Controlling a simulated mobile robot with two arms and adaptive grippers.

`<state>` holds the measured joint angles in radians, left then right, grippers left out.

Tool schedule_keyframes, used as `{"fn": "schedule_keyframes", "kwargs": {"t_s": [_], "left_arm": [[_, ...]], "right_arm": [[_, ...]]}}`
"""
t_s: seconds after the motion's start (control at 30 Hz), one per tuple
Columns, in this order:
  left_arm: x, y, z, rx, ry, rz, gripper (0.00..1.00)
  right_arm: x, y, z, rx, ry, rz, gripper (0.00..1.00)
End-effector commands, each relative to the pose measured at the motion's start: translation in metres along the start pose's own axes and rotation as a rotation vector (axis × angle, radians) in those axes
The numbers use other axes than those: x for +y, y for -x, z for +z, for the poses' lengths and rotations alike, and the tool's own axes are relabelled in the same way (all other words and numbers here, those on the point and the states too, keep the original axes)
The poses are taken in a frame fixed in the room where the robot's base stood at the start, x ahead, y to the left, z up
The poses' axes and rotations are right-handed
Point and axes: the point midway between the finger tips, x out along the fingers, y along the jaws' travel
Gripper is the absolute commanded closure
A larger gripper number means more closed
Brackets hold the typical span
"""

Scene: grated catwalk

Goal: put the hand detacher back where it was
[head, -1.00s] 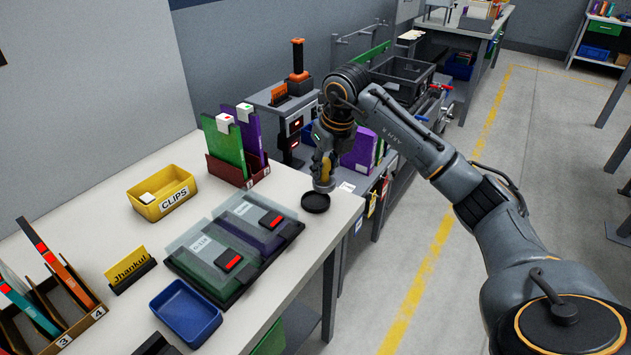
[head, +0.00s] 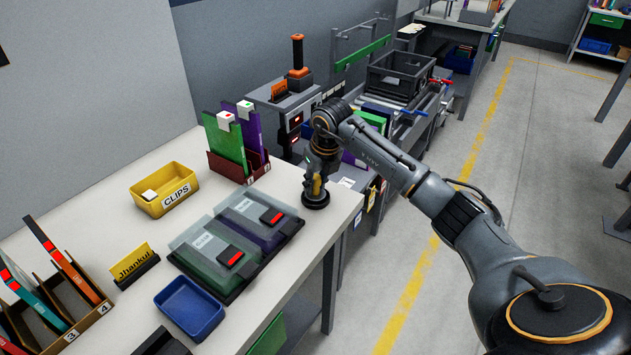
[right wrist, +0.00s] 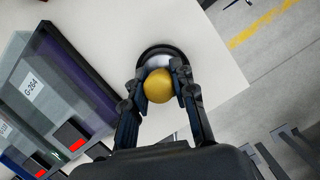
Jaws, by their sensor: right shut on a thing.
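The hand detacher has a yellow ball-shaped handle (right wrist: 158,86) and a pale metal base (right wrist: 165,62) in the right wrist view. My right gripper (head: 316,188) is shut on its handle, one finger on each side, and points down at the table's right corner. A round black dish (head: 316,204) is directly below; its dark rim (right wrist: 150,50) rings the pale base in the right wrist view. I cannot tell whether the base rests in the dish or hangs just above it. In the head view the fingers hide most of the detacher. My left gripper is not in view.
A black tray (head: 213,282) with clear-covered folders lies left of the dish. A yellow CLIPS bin (head: 152,204), a blue tray (head: 190,312) and a red folder stand (head: 238,174) are on the white table (head: 110,222). A grey machine (head: 285,98) stands behind.

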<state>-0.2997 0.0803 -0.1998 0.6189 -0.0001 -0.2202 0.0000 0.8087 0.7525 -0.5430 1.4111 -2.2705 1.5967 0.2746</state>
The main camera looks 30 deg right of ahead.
Motion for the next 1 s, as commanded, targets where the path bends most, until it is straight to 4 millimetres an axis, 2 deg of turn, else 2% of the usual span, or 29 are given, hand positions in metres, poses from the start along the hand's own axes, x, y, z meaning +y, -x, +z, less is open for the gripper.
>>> {"fn": "schedule_keyframes", "kwargs": {"t_s": [0.03, 0.07, 0.13, 0.17, 0.43, 0.57, 0.67, 1.0], "left_arm": [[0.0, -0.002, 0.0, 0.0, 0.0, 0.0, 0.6], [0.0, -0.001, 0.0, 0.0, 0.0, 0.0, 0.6], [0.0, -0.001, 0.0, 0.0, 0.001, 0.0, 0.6], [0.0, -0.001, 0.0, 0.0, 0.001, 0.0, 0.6], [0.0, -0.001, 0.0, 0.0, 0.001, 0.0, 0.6], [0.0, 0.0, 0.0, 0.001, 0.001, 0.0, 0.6], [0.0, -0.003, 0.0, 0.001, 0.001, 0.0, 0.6], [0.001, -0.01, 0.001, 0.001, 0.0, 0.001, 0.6]], "right_arm": [[0.0, -0.002, 0.0, -0.002, 0.0, 0.0, 1.0], [0.0, -0.002, -0.001, 0.0, 0.0, -0.001, 0.68], [0.0, -0.001, -0.001, 0.0, 0.0, 0.0, 0.54], [0.0, -0.001, -0.001, 0.001, 0.0, 0.0, 0.51], [0.0, -0.001, 0.0, 0.0, 0.0, 0.0, 0.51], [-0.001, 0.007, 0.001, -0.001, 0.0, -0.001, 0.51], [0.0, 0.022, 0.002, -0.004, 0.0, 0.0, 0.51], [0.0, 0.093, 0.001, -0.005, 0.0, -0.002, 0.51]]}}
